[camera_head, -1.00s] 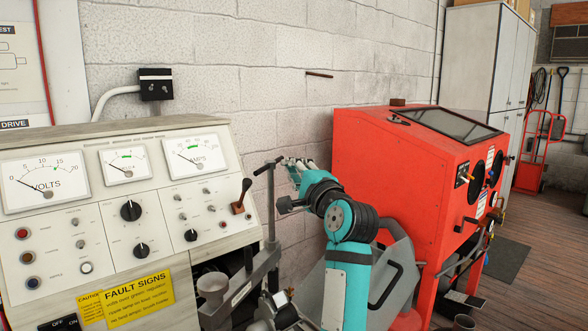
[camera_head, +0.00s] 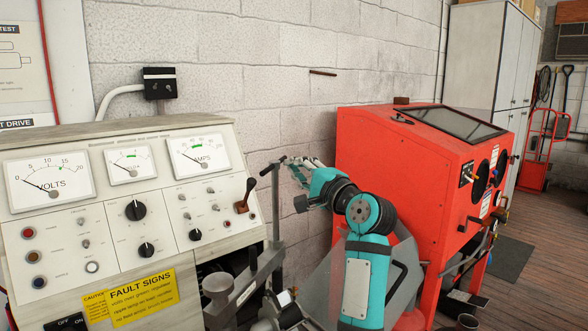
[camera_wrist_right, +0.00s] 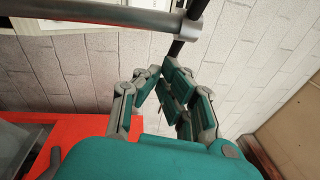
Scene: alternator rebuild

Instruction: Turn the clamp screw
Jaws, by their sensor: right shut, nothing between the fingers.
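The clamp screw appears to be the dark upright rod with a short cross handle (camera_head: 271,168) on top, standing beside the test bench. My right gripper (camera_head: 290,161) is just right of this handle, its fingers pointing left towards it. In the right wrist view, my gripper (camera_wrist_right: 168,80) has its fingertips together with nothing between them. A dark rod (camera_wrist_right: 184,38) runs just beyond the tips and meets a thick grey bar (camera_wrist_right: 100,21). I cannot tell whether the fingertips touch the rod. My left gripper is not in view.
The test bench (camera_head: 120,220) with its meters, knobs and lever is on the left. A red blasting cabinet (camera_head: 400,160) stands close behind my right arm. A clear sheet (camera_head: 325,275) and a grey metal arm (camera_head: 255,280) lie low between them. A block wall is behind.

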